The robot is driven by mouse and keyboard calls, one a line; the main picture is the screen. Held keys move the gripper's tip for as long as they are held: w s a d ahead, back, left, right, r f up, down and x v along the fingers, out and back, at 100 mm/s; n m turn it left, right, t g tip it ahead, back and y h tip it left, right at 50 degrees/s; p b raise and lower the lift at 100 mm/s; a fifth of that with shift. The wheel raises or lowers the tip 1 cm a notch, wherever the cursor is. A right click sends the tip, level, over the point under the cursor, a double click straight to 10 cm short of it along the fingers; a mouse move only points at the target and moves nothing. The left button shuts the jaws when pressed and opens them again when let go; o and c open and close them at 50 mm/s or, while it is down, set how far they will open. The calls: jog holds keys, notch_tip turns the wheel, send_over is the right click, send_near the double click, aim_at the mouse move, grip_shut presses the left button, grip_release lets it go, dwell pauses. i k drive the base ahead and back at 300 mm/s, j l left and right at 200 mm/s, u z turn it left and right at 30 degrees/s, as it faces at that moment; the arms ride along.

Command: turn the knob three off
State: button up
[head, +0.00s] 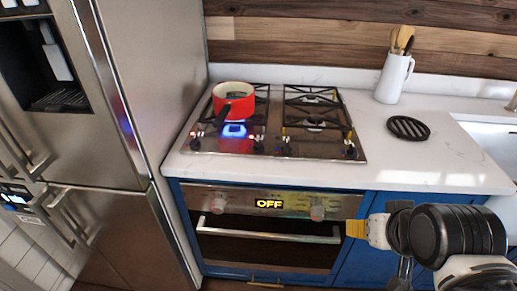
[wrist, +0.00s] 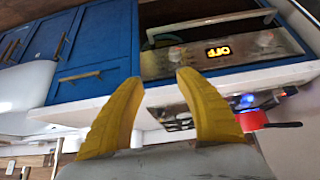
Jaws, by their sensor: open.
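Several small dark knobs stand along the front edge of the gas cooktop (head: 215,152) in the head view. They include a far left knob (head: 195,143), a second knob (head: 258,143), a third from the left (head: 284,149) and a far right knob (head: 350,152). Red lights show near the two left ones; none is labelled legibly. A blue flame (head: 235,130) glows at the left burner below a red pot (head: 236,99). My gripper (head: 354,229) is open and empty, in front of the counter, right of and below the knobs. Its yellow fingers (wrist: 162,95) stand apart in the wrist view.
An oven (head: 268,235) with an OFF display, two knobs and a handle bar sits below the cooktop. The pot's dark handle points toward the front. A black trivet (head: 408,128) and a white utensil jug (head: 393,77) stand on the right counter. A fridge (head: 150,80) is at left.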

aim_at(257, 147)
jog(key=i+j, duration=0.15)
jog(key=j, duration=0.15)
jog(key=i+j, duration=0.15)
jog(key=j, duration=0.2)
jog(key=i+j, duration=0.35)
jog(key=j, duration=0.25)
